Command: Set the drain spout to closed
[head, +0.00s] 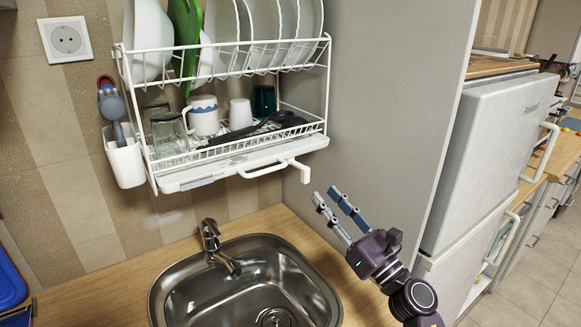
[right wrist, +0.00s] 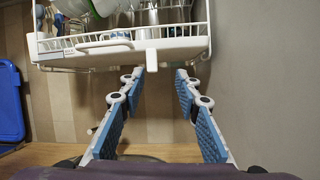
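The white drain spout (head: 272,168) sticks out from the front of the drip tray (head: 205,176) under the wall dish rack. In the right wrist view the spout (right wrist: 151,60) shows ahead, just beyond and between the fingertips. My right gripper (head: 326,194) is open and empty, below and right of the spout's end, apart from it. Its two padded fingers also show in the right wrist view (right wrist: 160,74). My left gripper is not in view.
The dish rack (head: 228,45) holds plates, cups and glasses. A metal sink (head: 172,292) with a tap (head: 211,240) lies below in the wooden counter. A grey panel (head: 390,90) stands close at the right. A white holder (head: 124,160) hangs at the rack's left.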

